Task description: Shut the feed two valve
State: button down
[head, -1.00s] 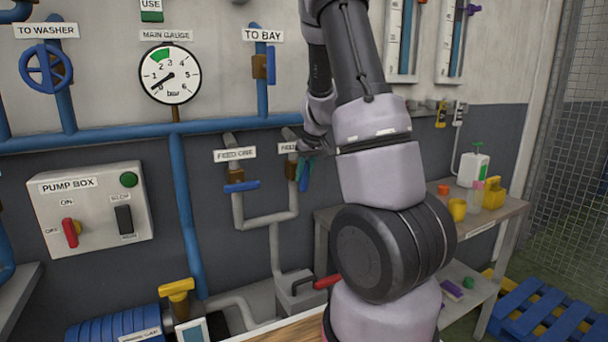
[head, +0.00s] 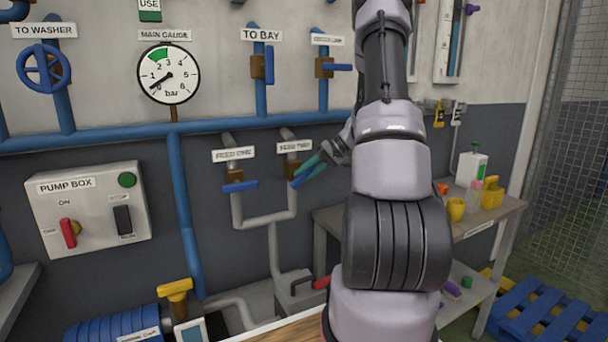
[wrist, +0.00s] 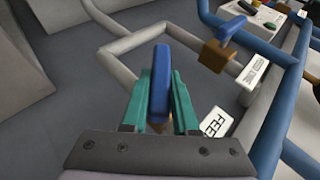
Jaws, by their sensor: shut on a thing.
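The feed two valve has a brown body (head: 291,170) under its "FEED TWO" label (head: 294,146). My gripper (head: 311,171), with teal fingers, is shut on this handle. In the wrist view the handle (wrist: 160,80) stands between the two fingers of my gripper (wrist: 160,98). The handle's inner end and the valve stem are mostly hidden there by the fingers.
The feed one valve's blue handle (head: 240,187) lies crosswise to its pipe, just left. A blue main pipe (head: 225,125) runs above. The pump box (head: 90,215) is at left. A bench (head: 487,222) with bottles and a yellow cup stands at right.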

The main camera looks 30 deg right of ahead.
jog(key=y, duration=0.3)
jog(key=m+y, duration=0.1)
jog(key=shift+d+f+t, duration=0.25)
jog(key=shift+t, duration=0.05)
jog(key=shift+f+m+t+y, duration=0.1)
jog(key=shift+m+t+y, duration=0.5)
jog(key=shift+y, duration=1.2)
jog(key=shift+a, duration=0.1)
jog(key=c, duration=0.7)
grip_release()
